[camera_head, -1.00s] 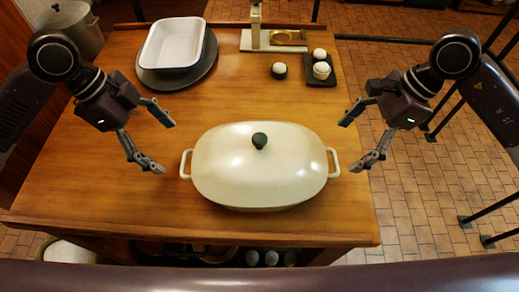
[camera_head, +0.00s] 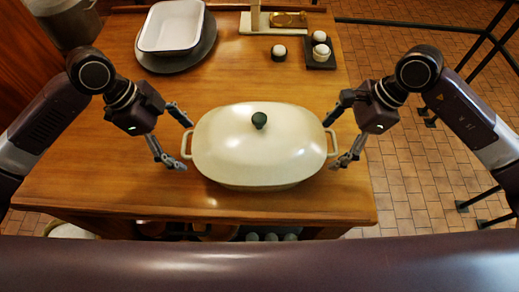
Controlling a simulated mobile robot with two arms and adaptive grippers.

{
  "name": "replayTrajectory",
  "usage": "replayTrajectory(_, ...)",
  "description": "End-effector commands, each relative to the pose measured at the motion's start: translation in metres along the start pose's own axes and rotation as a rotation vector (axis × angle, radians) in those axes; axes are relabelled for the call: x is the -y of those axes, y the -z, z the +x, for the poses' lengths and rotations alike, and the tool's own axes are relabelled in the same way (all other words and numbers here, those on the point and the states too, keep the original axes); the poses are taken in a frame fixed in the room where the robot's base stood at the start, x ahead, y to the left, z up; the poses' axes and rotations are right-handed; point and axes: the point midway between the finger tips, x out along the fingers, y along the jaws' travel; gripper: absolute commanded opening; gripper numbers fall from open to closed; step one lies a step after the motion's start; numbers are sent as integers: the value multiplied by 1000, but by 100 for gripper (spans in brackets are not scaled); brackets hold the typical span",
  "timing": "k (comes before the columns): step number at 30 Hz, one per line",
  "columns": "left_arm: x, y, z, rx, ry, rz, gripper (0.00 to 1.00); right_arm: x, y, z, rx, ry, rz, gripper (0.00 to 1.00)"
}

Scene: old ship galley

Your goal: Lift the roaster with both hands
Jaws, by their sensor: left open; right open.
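The roaster (camera_head: 259,158) is a cream oval pot with a domed lid and a dark knob. It sits on the wooden table near its front edge, with a loop handle at each end. My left gripper (camera_head: 187,145) is open at the left handle (camera_head: 186,145), its fingers on either side of it. My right gripper (camera_head: 334,143) is open at the right handle (camera_head: 332,142), its fingers likewise spread around it. Whether any finger touches a handle I cannot tell.
A white enamel tray (camera_head: 171,26) rests on a dark round plate (camera_head: 190,60) at the back left. A scale (camera_head: 272,29) and small white-topped items (camera_head: 320,51) stand at the back right. A large pot (camera_head: 62,20) is at the far left. The tabletop (camera_head: 90,170) left of the roaster is clear.

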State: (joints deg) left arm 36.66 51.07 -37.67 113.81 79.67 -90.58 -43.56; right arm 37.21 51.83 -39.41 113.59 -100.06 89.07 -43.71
Motion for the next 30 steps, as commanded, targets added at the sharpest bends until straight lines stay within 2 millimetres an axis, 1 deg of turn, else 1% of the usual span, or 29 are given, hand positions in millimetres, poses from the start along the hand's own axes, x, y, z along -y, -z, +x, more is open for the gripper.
replayTrajectory(9,0,0,2,0,0,0,81,0,0,2,0,1,0,81)
replayTrajectory(30,0,0,2,0,1,0,4,0,0,2,0,2,0,4)
